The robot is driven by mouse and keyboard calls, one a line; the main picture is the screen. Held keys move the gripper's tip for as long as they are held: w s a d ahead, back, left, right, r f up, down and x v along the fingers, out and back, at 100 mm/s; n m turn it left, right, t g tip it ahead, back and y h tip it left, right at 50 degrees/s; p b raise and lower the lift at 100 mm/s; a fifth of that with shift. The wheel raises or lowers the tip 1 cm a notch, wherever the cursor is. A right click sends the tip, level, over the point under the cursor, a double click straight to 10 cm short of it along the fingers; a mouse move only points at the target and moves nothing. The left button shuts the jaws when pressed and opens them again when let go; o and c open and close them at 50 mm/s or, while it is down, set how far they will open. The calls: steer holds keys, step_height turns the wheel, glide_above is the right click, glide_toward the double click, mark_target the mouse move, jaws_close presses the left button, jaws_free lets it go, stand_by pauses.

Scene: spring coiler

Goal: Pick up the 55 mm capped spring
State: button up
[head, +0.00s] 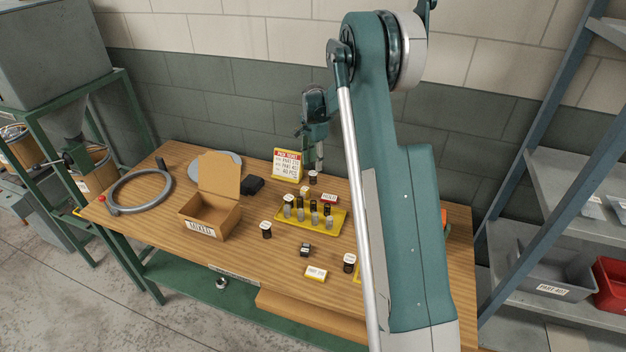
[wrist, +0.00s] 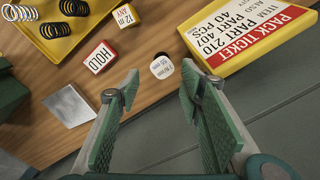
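A small dark spring with a white cap (head: 313,177) stands upright at the back of the table, beside the pack ticket. Its cap (wrist: 162,67) faces my wrist camera; the print on it is too small to read surely. Other white-capped dark springs (head: 266,229) (head: 349,262) stand nearer the front. I cannot tell from the labels which is 55 mm. My gripper (head: 319,166) points down above the back capped spring. In the wrist view my gripper (wrist: 160,84) is open and empty, the cap showing just beyond and between its fingertips.
A yellow tray (head: 287,237) holds several springs. The pack ticket (wrist: 262,32) stands close to the right finger. A red-edged HOLD block (wrist: 101,57) and a grey metal square (wrist: 66,106) lie left. An open MIXED box (head: 203,219) and grey ring (head: 141,192) stand further left.

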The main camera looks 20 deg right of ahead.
mark_target(313, 173)
stand_by(0.3)
steer(key=shift+f, duration=1.25)
steer(key=shift+f, duration=0.1)
steer(key=shift+w+f, duration=0.2)
steer(key=shift+f, duration=2.35)
steer(key=shift+c, duration=0.2)
steer(key=c, duration=0.9)
